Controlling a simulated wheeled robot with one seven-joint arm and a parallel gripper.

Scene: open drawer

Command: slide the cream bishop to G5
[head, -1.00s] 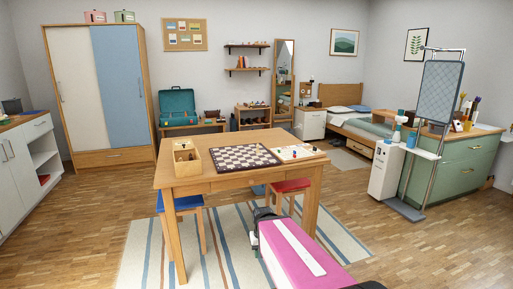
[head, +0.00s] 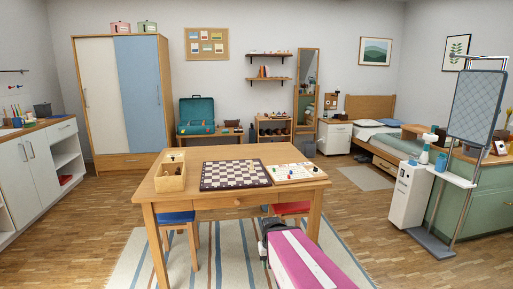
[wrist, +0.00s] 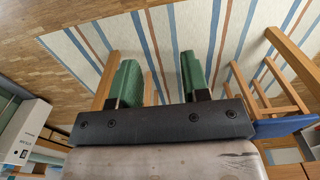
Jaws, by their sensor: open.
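The chessboard (head: 235,175) lies on the wooden table (head: 318,186) ahead of me. Its pieces are too small to make out, so I cannot pick out the cream bishop or the square G5. My gripper shows at the end of my arm in the head view (head: 266,240), low in front of the table. In the wrist view, its two green fingers (wrist: 156,80) stand apart with nothing between them, above the striped rug.
A wooden box (head: 170,184) stands left of the board, and a white game board (head: 299,173) with small pieces lies to its right. A blue stool (head: 177,218) and a red stool (head: 292,208) are under the table. Open floor (head: 90,225) lies left of the rug.

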